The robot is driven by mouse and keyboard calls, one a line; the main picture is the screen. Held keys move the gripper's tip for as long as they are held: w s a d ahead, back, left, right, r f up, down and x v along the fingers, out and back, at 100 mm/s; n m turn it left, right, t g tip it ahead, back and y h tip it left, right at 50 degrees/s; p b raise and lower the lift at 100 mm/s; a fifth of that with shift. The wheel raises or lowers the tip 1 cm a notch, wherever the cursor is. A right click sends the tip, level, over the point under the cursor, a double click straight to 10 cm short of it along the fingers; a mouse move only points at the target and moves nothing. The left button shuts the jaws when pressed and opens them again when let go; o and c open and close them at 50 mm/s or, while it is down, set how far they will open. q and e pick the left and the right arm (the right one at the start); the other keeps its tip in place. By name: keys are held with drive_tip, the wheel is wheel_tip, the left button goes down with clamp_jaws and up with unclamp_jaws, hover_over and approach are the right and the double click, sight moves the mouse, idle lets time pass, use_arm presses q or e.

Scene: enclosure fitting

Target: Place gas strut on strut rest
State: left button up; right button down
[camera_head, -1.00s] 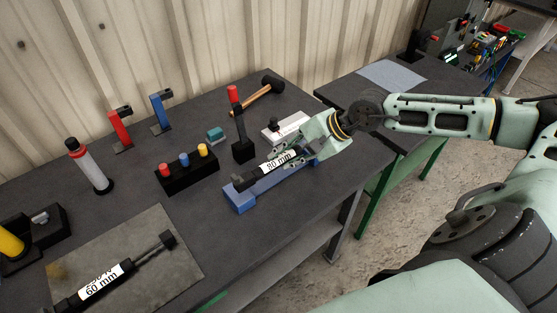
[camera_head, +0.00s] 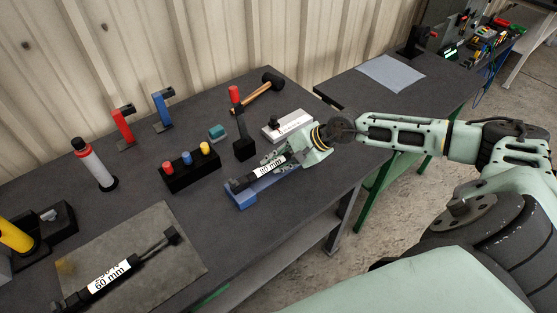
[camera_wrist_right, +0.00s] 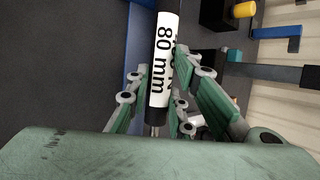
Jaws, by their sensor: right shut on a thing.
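A black gas strut with a white "80 mm" label (camera_head: 268,170) is gripped by my right gripper (camera_head: 277,162) over the blue strut rest (camera_head: 240,199). The strut lies roughly along the rest's length, with its dark end over the rest's near left end. I cannot tell whether it touches the rest. In the right wrist view the strut (camera_wrist_right: 164,60) runs between the two fingers (camera_wrist_right: 155,97), with a strip of the blue rest (camera_wrist_right: 138,35) beside it. The gripper hides the rest's far end. My left gripper is not in view.
A second strut labelled "60 mm" (camera_head: 108,279) lies on a grey mat (camera_head: 180,268). A black block with coloured pegs (camera_head: 190,177), a red-topped post (camera_head: 240,130), a white box (camera_head: 285,127) and a hammer (camera_head: 255,95) stand or lie behind the rest.

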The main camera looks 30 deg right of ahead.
drive_tip(key=c, duration=1.6)
unclamp_jaws()
drive_tip(key=shift+o, duration=0.2)
drive_tip(key=shift+r, duration=0.15)
drive_tip(key=b+v, duration=0.3)
drive_tip(key=v, duration=0.9)
